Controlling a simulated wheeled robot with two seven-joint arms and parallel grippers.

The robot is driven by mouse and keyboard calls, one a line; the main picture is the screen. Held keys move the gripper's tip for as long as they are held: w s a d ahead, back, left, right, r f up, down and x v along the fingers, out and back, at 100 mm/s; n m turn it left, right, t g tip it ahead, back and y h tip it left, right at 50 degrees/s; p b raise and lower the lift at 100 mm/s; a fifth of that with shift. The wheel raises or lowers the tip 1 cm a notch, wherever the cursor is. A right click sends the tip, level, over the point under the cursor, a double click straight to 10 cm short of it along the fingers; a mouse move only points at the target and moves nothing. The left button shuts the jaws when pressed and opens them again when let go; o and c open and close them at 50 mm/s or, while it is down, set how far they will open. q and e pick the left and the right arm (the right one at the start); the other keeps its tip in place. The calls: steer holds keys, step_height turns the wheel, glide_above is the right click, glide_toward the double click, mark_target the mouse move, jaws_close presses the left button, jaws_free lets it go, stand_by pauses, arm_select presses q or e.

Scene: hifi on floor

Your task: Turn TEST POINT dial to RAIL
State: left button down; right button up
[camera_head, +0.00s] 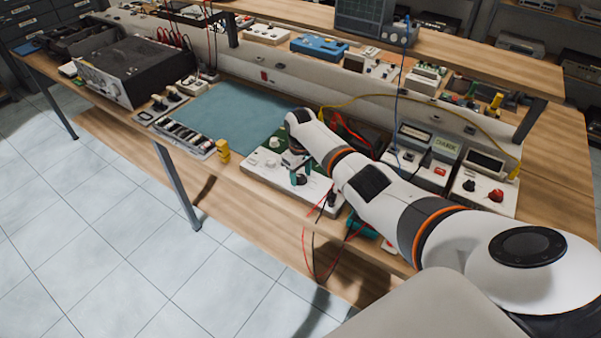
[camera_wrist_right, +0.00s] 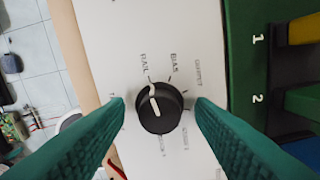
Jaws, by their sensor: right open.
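The black TEST POINT dial (camera_wrist_right: 160,110) sits on a white panel (camera_wrist_right: 110,30), with printed labels around it. Its white pointer line points up and slightly left in the right wrist view, toward the RAIL label (camera_wrist_right: 144,62). The BIAS label (camera_wrist_right: 173,62) is just to the right. My right gripper (camera_wrist_right: 160,102) is open, its green fingers on either side of the dial with small gaps visible. In the head view my right gripper (camera_head: 295,170) reaches down onto the white panel (camera_head: 262,176) on the bench. My left gripper is not in view.
A green board with numbered slots (camera_wrist_right: 255,70) lies right of the panel in the wrist view. Red leads (camera_head: 304,240) hang over the bench's front edge. A blue-green mat (camera_head: 225,115) and instrument boxes (camera_head: 484,192) flank the panel.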

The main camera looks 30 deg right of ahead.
mark_target(301, 176)
steer(key=shift+r, duration=0.1)
step_height(301, 176, up, 12)
steer(key=b, duration=0.1)
stand_by(0.4)
